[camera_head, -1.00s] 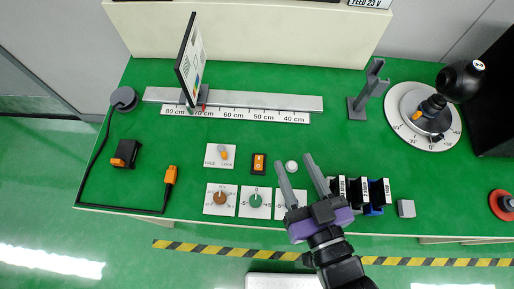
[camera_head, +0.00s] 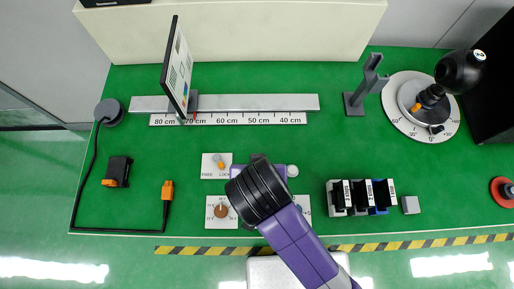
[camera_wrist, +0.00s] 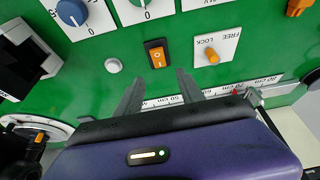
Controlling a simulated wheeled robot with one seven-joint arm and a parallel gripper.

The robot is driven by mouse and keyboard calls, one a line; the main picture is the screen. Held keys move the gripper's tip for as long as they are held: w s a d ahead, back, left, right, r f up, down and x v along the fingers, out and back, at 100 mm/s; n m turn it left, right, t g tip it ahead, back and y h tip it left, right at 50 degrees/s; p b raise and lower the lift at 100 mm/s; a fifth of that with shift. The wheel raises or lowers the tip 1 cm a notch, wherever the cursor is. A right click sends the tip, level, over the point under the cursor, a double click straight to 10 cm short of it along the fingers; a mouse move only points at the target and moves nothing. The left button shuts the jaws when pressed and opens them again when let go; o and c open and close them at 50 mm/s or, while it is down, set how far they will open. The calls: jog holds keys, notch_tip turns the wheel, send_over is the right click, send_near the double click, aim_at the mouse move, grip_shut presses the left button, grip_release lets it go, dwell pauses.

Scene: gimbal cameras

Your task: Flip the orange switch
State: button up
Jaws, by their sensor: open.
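The orange rocker switch (camera_wrist: 156,57) in its black frame shows in the wrist view on the green panel, marked with white symbols. My gripper (camera_wrist: 160,79) is open and empty, with its two grey fingers pointing at the switch. The switch lies just beyond the fingertips, between their lines; I cannot tell how high the tips are above it. In the head view my black and purple wrist hides the switch and the fingers.
Next to the switch are a white round button (camera_wrist: 113,65) and a FREE/LOCK plate with an orange lever (camera_wrist: 211,55). Dial plates include a blue knob (camera_wrist: 72,12). A ruler rail (camera_head: 235,103) and several black-and-white blocks (camera_head: 361,194) also stand on the green table.

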jog(key=x, duration=0.7)
jog(key=shift+w+f, duration=0.15)
jog(key=shift+f, duration=0.1)
